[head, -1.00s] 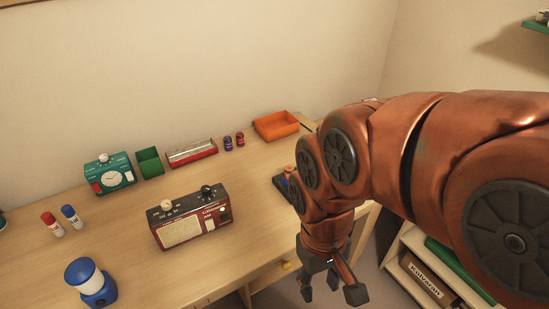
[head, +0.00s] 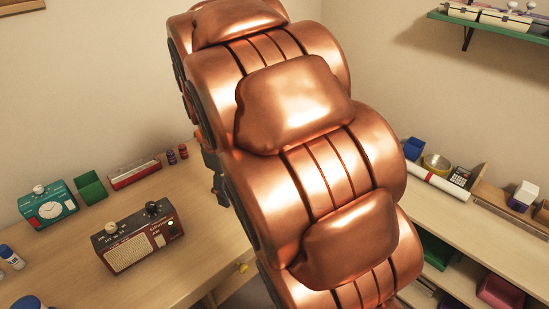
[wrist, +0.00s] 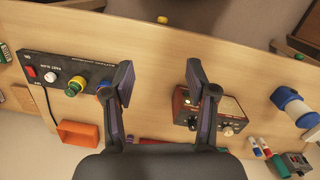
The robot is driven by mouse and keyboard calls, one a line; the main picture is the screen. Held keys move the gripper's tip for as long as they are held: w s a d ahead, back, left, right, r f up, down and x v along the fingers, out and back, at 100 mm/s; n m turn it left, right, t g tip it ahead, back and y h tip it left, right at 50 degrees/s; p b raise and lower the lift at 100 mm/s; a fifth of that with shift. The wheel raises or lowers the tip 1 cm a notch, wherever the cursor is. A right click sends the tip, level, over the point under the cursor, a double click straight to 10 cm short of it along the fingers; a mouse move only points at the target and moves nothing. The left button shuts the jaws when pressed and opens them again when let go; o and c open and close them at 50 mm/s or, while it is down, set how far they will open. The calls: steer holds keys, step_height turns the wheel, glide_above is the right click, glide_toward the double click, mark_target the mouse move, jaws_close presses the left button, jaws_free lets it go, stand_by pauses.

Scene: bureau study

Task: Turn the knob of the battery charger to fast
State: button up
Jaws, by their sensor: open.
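A black control box (wrist: 62,62) lies at the left of the wrist view. It has a red switch, a white button, a yellow-green knob (wrist: 76,86) and a blue part (wrist: 104,92) at its right end. Small lettering on it seems to include a speed word; I take it for the battery charger, though I cannot be sure. My gripper (wrist: 160,75) is open and empty over bare desk, between this box and a red radio-like device (wrist: 222,108). Its left finger overlaps the box's right end in the picture. My arm hides the box in the head view.
An orange tray (wrist: 82,132) lies beside the black box. A loaded side shelf (head: 460,215) stands right.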

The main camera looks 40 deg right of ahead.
steer(key=w+d+f+n, duration=0.3)
steer(key=w+d, duration=0.3)
steer(key=d, duration=0.4)
steer(key=w+d+f+n+t, duration=0.1)
steer(key=w+d+f+n, duration=0.2)
steer(key=w+d+f, duration=0.3)
steer(key=w+d+f+n, duration=0.3)
steer(key=w+d, duration=0.4)
steer(key=d, duration=0.9)
steer(key=shift+w+f+n+p, duration=0.3)
steer(key=shift+f+p, duration=0.05)
steer(key=shift+f, duration=0.45)
steer(key=shift+w+d+f+n+t, duration=0.15)
steer(key=shift+d+f+n+t, duration=0.15)
steer(key=shift+d+f, duration=0.2)
steer(key=shift+w+f+p, duration=0.15)
steer(key=shift+f+p, duration=1.05)
steer(key=shift+f, duration=2.6)
steer(key=shift+c, duration=0.3)
